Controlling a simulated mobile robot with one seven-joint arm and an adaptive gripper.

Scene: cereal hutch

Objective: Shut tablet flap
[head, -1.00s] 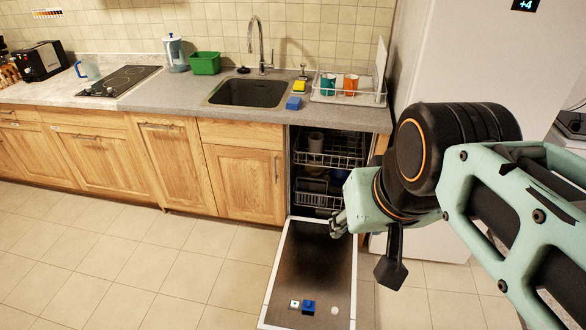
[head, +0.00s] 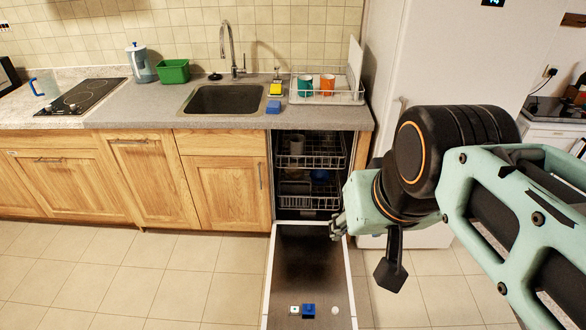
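The dishwasher door (head: 308,270) hangs open and flat in front of the cabinet, its dark inner side up. Near its front end are a small white piece with a dark spot (head: 294,310), a blue block-like piece (head: 308,311) beside it, and a white round piece (head: 335,310). The blue piece looks like the tablet flap, but it is too small to tell whether it stands open. My gripper (head: 337,228) is over the door's right edge near the hinge, apart from these pieces. Its fingers are small and partly hidden by my arm, so their opening is unclear.
The dishwasher holds an upper rack (head: 310,152) and a lower rack (head: 305,200) with dishes. A white fridge (head: 440,60) stands to the right. The counter carries a sink (head: 223,99), a green tub (head: 174,71) and a dish rack (head: 325,98). The floor left of the door is clear.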

